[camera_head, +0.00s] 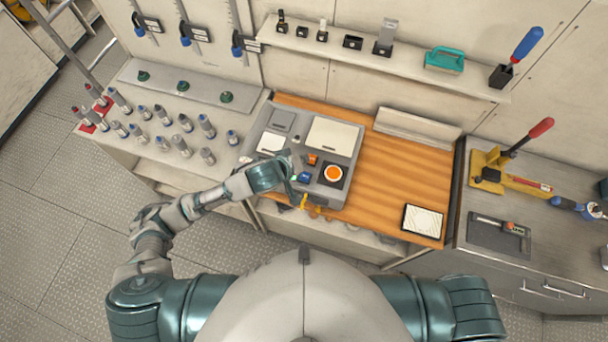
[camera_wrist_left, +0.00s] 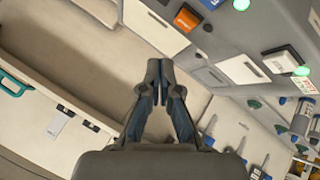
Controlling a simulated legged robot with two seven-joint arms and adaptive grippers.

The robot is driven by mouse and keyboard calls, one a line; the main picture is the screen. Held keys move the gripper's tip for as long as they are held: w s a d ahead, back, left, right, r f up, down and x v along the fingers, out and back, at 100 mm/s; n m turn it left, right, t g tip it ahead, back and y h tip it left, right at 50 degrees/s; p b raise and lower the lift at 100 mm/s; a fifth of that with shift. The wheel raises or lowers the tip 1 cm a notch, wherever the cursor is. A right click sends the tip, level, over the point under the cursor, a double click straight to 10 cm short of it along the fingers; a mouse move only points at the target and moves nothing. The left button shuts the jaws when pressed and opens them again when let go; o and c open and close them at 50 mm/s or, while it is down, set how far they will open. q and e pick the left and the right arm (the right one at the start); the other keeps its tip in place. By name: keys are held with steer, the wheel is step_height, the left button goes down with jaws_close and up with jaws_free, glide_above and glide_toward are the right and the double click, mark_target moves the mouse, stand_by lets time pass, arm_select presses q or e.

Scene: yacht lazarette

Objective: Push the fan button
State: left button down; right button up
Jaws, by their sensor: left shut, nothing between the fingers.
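The grey control console (camera_head: 325,195) sits on the wooden counter. It carries an orange rocker button (camera_head: 312,159), a blue button (camera_head: 304,177) and a big round orange button (camera_head: 333,174) on a black square. I cannot read which is the fan button. My left gripper (camera_head: 291,166) is over the console's left part, just left of the blue button; contact cannot be told. In the left wrist view my left gripper (camera_wrist_left: 162,73) is shut and empty. There the orange button (camera_wrist_left: 187,18) is above its tips, and a white button (camera_wrist_left: 285,60) is at the right. My right gripper is out of view.
A shelf (camera_head: 400,62) with small items and a teal-handled tool (camera_head: 444,59) runs behind the counter. The wooden counter (camera_head: 385,175) right of the console is mostly clear, with a framed white pad (camera_head: 423,221).

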arm_select(q)
steer(key=f+b, duration=0.1)
steer(key=f, duration=0.1)
steer(key=b, duration=0.5)
glide_above(307, 173)
steer(key=s+a, duration=0.1)
steer(key=s, duration=0.1)
steer(key=f, duration=0.5)
steer(key=shift+w+a+f, duration=0.1)
steer(key=shift+w, duration=0.15)
steer(key=shift+f, duration=0.65)
steer(key=shift+f, duration=0.3)
steer(key=shift+f, duration=0.6)
stand_by(0.3)
stand_by(0.4)
steer(key=shift+r+p, duration=1)
steer(key=shift+p, duration=0.25)
